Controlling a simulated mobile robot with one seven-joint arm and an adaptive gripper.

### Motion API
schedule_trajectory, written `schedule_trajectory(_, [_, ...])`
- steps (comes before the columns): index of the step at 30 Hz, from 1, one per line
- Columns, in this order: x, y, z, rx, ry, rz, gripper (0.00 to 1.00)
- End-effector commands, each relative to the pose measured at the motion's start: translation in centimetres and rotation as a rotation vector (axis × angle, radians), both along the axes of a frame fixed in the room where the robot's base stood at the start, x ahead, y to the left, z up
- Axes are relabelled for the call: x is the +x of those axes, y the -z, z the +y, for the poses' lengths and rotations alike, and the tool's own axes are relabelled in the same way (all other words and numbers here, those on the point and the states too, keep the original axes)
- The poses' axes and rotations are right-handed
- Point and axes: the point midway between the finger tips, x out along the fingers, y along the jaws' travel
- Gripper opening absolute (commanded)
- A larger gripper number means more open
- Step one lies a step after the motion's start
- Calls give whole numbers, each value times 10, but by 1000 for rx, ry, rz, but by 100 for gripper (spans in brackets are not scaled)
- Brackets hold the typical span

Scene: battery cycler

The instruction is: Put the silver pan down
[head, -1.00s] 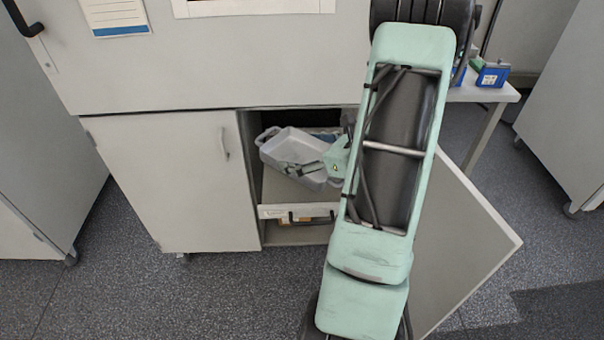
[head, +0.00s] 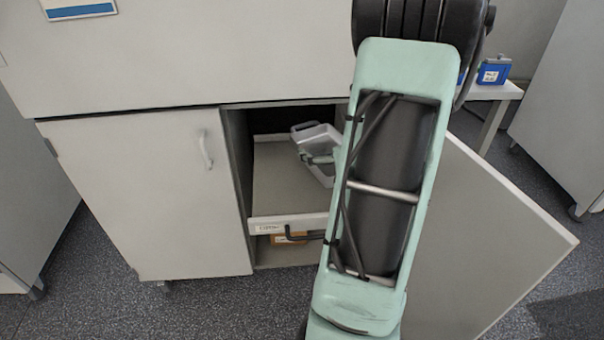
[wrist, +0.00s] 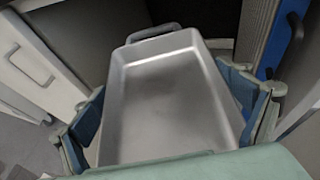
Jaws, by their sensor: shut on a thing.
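The silver pan (head: 322,147) is a rectangular metal tray with a looped handle at its far end. In the head view it is over the pull-out shelf (head: 285,178) inside the open cabinet, partly hidden by my arm. In the wrist view the pan (wrist: 165,95) fills the middle, with its handle at the top. My gripper (wrist: 165,112) has one finger on each side of the pan and is shut on it. I cannot tell whether the pan touches the shelf.
The left part of the shelf is bare. A box (head: 290,239) sits below it. The open cabinet door (head: 470,240) stands to the right of my arm. The closed left door (head: 145,190) is beside the opening. A blue item (head: 493,71) is on a side table.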

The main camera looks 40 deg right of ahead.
Motion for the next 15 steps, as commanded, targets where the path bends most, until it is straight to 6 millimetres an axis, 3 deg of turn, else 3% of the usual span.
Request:
schedule_trajectory(2, [18, 13, 14, 2, -7, 0, 35])
schedule_trajectory(6, [35, 42, 23, 3, -3, 2, 35])
schedule_trajectory(15, [50, 60, 33, -2, -2, -1, 35])
